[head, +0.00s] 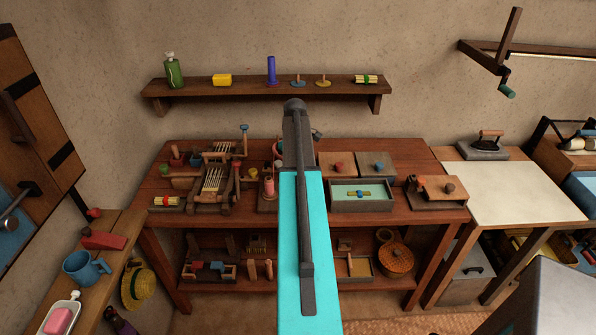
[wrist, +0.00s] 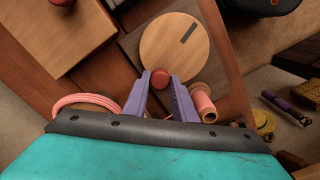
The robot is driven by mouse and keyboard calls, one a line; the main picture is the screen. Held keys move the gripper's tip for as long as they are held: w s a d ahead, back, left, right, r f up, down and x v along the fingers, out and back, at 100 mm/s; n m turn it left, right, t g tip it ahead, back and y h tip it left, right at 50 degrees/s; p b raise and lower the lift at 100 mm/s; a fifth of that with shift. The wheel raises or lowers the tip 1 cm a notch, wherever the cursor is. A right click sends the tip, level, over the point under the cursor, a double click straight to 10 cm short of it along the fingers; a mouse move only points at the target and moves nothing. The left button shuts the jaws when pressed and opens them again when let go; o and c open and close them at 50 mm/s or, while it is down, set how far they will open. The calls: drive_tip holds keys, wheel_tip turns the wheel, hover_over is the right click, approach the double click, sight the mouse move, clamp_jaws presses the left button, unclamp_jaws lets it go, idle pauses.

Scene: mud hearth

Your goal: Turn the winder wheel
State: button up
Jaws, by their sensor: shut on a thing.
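The winder wheel (wrist: 178,45) is a pale round wooden disc with a dark slot mark, seen in the wrist view on a wooden base (wrist: 222,85). A red knob (wrist: 160,76) stands near its lower-left rim. My gripper (wrist: 160,82) has its two purple fingers shut on the red knob, one on each side. A pink spool (wrist: 203,103) is right beside the right finger. A coil of pink cord (wrist: 85,102) lies left of the fingers. In the head view my arm hides the gripper and the wheel.
The wooden table (head: 255,150) carries a small loom (head: 213,180) at left, and a tray (head: 361,196) and boards at right. A wall shelf (head: 300,88) is above.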

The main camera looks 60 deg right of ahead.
drive_tip(key=shift+a+n, duration=0.2)
drive_tip(key=shift+n, duration=0.3)
drive_tip(key=o, duration=1)
drive_tip(key=shift+o, duration=0.2)
drive_tip(key=shift+r, duration=0.15)
drive_tip(key=shift+w+r, duration=0.1)
drive_tip(key=shift+r, duration=0.35)
wheel_tip(320, 180, up, 13)
drive_tip(key=b, duration=0.3)
drive_tip(key=shift+f, duration=0.2)
